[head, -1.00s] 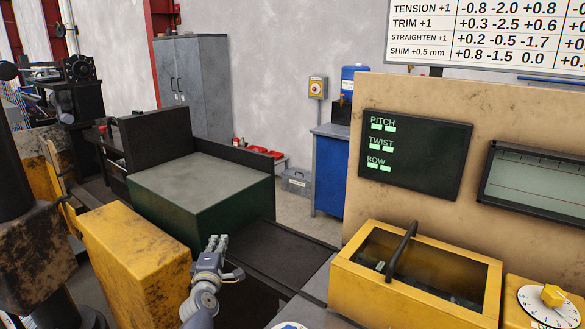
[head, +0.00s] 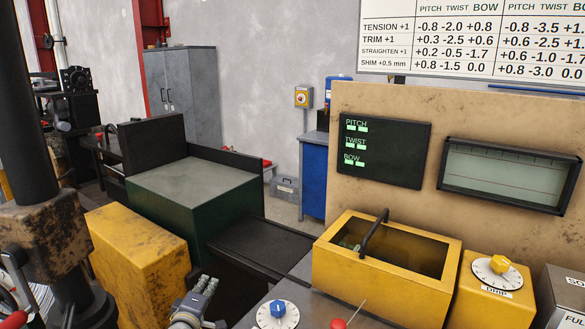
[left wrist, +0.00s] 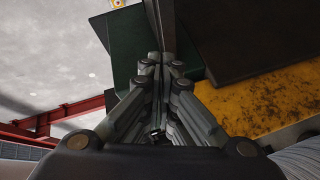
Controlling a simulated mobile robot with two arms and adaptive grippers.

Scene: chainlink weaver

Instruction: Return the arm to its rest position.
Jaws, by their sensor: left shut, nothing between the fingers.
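My left gripper (head: 207,284) shows at the bottom of the head view, in front of the yellow block and the dark tray. Its fingers are together with nothing between them. In the left wrist view the closed fingers (left wrist: 160,68) point away from the camera, toward the green machine body (left wrist: 125,45). The gripper appears clear of the things around it. My right gripper is not in view.
The yellow machine block (head: 140,262) stands just left of the gripper. A dark chute (head: 262,247) lies behind it. A console with a blue-knob dial (head: 277,315), a yellow bin (head: 385,285) and a yellow-knob dial (head: 497,270) fills the right.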

